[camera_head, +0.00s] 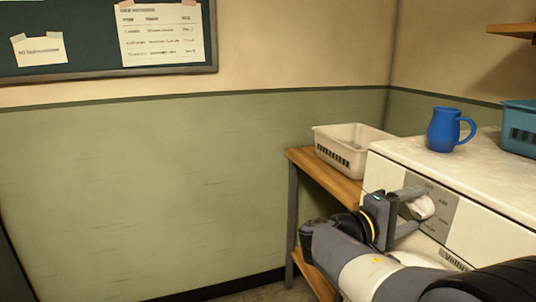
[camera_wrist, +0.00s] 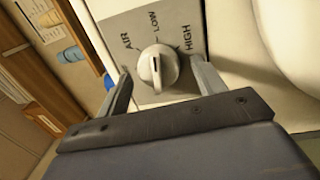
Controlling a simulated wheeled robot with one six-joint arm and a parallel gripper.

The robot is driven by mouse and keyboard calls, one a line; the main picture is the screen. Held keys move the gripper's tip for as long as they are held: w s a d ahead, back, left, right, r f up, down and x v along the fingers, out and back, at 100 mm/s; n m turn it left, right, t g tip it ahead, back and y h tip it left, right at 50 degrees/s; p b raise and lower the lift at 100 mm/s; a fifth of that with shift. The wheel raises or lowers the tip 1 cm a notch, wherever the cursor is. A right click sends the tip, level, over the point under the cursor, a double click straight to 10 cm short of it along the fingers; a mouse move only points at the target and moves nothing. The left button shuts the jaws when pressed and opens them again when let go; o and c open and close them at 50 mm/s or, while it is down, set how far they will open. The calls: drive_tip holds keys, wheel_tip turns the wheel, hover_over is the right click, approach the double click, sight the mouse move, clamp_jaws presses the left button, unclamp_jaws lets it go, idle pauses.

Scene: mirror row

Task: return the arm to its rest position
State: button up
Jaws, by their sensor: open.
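My gripper (camera_head: 411,211) is at the front panel of a white appliance (camera_head: 455,179) on the right in the head view. Its two fingers stand apart on either side of a white dial knob (camera_head: 421,208). In the wrist view the knob (camera_wrist: 158,67) sits between the open fingers (camera_wrist: 160,88), with a gap visible on each side. The knob is on a grey panel (camera_wrist: 130,24) marked AIR, LOW and HIGH, and its dark line points roughly up in the wrist view. My arm reaches in from the lower right of the head view.
A blue jug (camera_head: 444,131) and a teal basket (camera_head: 520,127) stand on the appliance top. A white basket (camera_head: 347,149) sits on a wooden table (camera_head: 307,161) left of the appliance. A wooden shelf (camera_head: 512,30) is at upper right. The space before the green wall is clear.

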drive_tip(key=r+p+v, duration=0.1)
drive_tip(key=v, duration=1)
drive_tip(key=x, duration=1.1)
drive_tip(key=shift+d+f, duration=0.25)
drive_tip(key=n+p, duration=0.5)
drive_tip(key=p, duration=0.2)
drive_tip(key=shift+t+p, duration=0.3)
drive_tip(key=shift+p, duration=0.05)
drive_tip(key=n+p, duration=0.3)
drive_tip(key=p, duration=0.1)
drive_tip(key=n+p, duration=0.2)
drive_tip(key=p, duration=0.2)
drive_tip(key=shift+s+f+n+t+y, duration=0.1)
drive_tip(key=shift+n+t+y, duration=0.2)
drive_tip(key=shift+n, duration=0.1)
drive_tip(key=n+p, duration=0.4)
drive_tip(key=p, duration=0.3)
drive_tip(key=shift+s+y, duration=0.1)
drive_tip(key=shift+y, duration=0.2)
drive_tip(key=n+p, duration=0.4)
drive_tip(key=p, duration=0.2)
drive_tip(key=shift+n+p, duration=0.8)
drive_tip(key=shift+p, duration=0.3)
drive_tip(key=shift+f, duration=0.1)
drive_tip(key=shift+s+f+n, duration=0.1)
drive_tip(key=shift+n, duration=0.2)
